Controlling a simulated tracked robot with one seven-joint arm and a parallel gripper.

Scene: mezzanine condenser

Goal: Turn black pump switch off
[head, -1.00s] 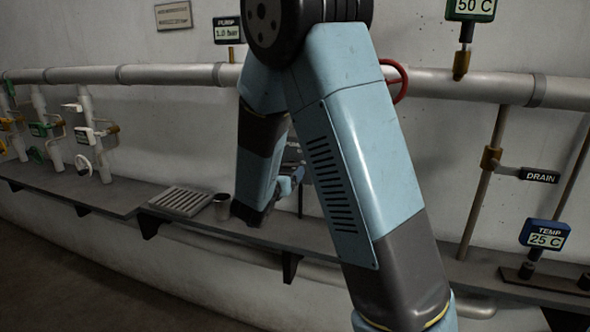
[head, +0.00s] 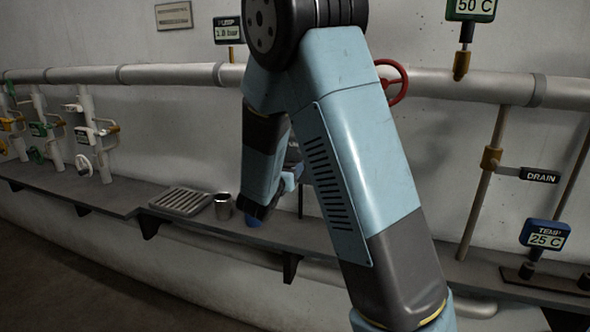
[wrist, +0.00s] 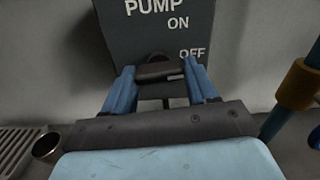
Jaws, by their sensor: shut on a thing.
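The grey pump switch box (wrist: 225,25) stands against the wall in the wrist view, lettered PUMP, ON and OFF. Its black switch handle (wrist: 157,71) lies between the blue fingers of my gripper (wrist: 160,78), below a dark round pivot and beside the OFF lettering. My gripper is shut on the handle, one finger on each side. The lower part of the handle is hidden by my gripper. In the head view my arm hides the switch box and most of my gripper.
A metal cup (head: 222,206) and a slatted grate (head: 180,201) sit on the shelf to the left. A pipe with a brass-coloured fitting (wrist: 299,84) stands close on the right in the wrist view. A red valve wheel (head: 395,82) is behind my arm.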

